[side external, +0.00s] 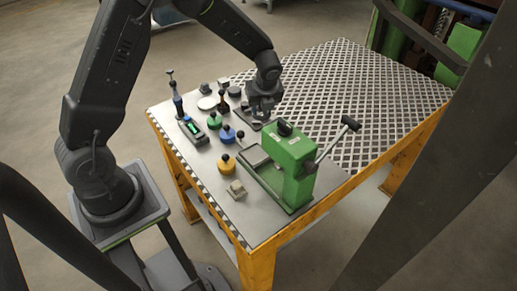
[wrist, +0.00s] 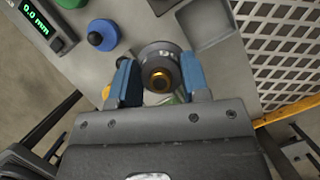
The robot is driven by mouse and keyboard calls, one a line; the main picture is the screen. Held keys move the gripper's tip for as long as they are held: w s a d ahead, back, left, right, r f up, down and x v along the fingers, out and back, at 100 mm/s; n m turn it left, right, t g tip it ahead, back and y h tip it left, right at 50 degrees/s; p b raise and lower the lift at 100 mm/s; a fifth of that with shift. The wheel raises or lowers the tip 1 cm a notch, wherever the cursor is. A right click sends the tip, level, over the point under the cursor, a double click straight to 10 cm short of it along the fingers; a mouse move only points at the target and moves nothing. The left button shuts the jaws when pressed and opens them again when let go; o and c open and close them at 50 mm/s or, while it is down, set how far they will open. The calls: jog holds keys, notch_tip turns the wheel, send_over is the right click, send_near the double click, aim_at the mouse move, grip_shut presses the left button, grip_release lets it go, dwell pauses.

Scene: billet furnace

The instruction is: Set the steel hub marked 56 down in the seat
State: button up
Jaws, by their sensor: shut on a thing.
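My gripper (side external: 262,108) is over the metal table in the side view. In the wrist view its two blue fingers (wrist: 160,82) are shut on a round dark grey steel hub (wrist: 158,54) with a brass-coloured centre. A light mark shows on the hub's face, but it is partly cut off and I cannot read it fully. A shallow grey square tray with a raised rim (wrist: 232,30) lies up and right of the hub in the wrist view, apart from it. I cannot tell for sure which thing is the seat. In the side view the hub is too small to make out.
A green press (side external: 291,168) with a lever stands at the front right. Green (side external: 214,120), blue (side external: 227,134) and yellow (side external: 227,164) knobbed pieces stand left of it. A digital gauge (wrist: 42,27) reads 0.0 mm. The grated table top (side external: 355,95) behind is clear.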

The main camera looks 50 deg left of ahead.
jog(key=s+a+r+n+g+h, duration=0.1)
jog(key=s+a+n+g+h, duration=0.15)
jog(key=s+n, duration=0.55)
jog(key=s+a+r+n+g+h, duration=0.15)
jog(key=s+n+g, duration=0.3)
jog(key=n, duration=0.75)
jog(key=shift+t+y, duration=0.5)
jog(key=w+d+f, duration=0.2)
jog(key=d, duration=0.1)
jog(key=w+d+f, duration=0.1)
jog(key=d+f, duration=0.1)
jog(key=d, duration=0.1)
jog(key=w+d+f, duration=0.2)
jog(key=d, duration=0.1)
jog(key=shift+w+d+f, duration=0.3)
jog(key=shift+d+f, duration=0.1)
jog(key=shift+f, duration=1.9)
jog(key=shift+f, duration=0.1)
jog(key=o, duration=1.2)
